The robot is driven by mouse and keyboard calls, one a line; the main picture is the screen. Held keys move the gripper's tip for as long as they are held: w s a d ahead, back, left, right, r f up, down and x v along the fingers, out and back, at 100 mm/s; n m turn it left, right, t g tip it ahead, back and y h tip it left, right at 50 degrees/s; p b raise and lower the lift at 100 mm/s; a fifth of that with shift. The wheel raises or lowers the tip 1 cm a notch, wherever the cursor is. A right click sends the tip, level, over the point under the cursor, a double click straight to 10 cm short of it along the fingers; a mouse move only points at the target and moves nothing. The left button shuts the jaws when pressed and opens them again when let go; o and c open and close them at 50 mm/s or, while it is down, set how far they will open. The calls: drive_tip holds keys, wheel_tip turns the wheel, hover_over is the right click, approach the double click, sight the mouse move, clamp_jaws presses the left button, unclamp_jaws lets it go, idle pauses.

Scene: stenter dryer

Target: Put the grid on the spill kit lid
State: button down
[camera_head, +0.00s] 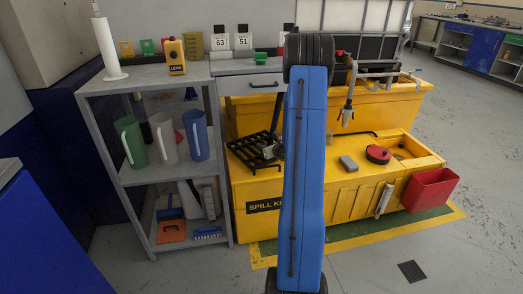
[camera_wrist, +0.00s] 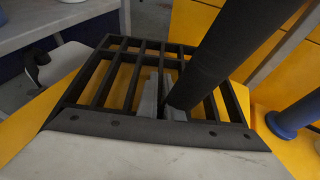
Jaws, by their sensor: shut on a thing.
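The black barred grid (camera_head: 246,150) is over the left end of the yellow spill kit lid (camera_head: 262,183) in the head view. In the wrist view the grid (camera_wrist: 145,43) lies across the middle, with yellow showing between its bars. My gripper (camera_head: 274,150) is shut on the grid near its right side. The grey fingers (camera_wrist: 160,97) show among the bars in the wrist view. My blue arm hides part of the lid. I cannot tell whether the grid touches the lid.
A grey block (camera_head: 348,163) and a red round thing (camera_head: 378,154) lie on the box right of my arm. A red bin (camera_head: 430,188) hangs at its right end. A grey shelf unit (camera_head: 150,175) with jugs stands close on the left. A nozzle (camera_head: 347,112) hangs behind.

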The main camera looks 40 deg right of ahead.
drive_tip(key=shift+f, duration=0.55)
drive_tip(key=c, duration=1.9)
unclamp_jaws()
drive_tip(key=shift+f, duration=0.15)
drive_tip(key=shift+s+r, duration=0.25)
drive_tip(key=v, duration=1.1)
drive_tip(key=shift+s+a, duration=0.15)
drive_tip(key=shift+s, duration=0.1)
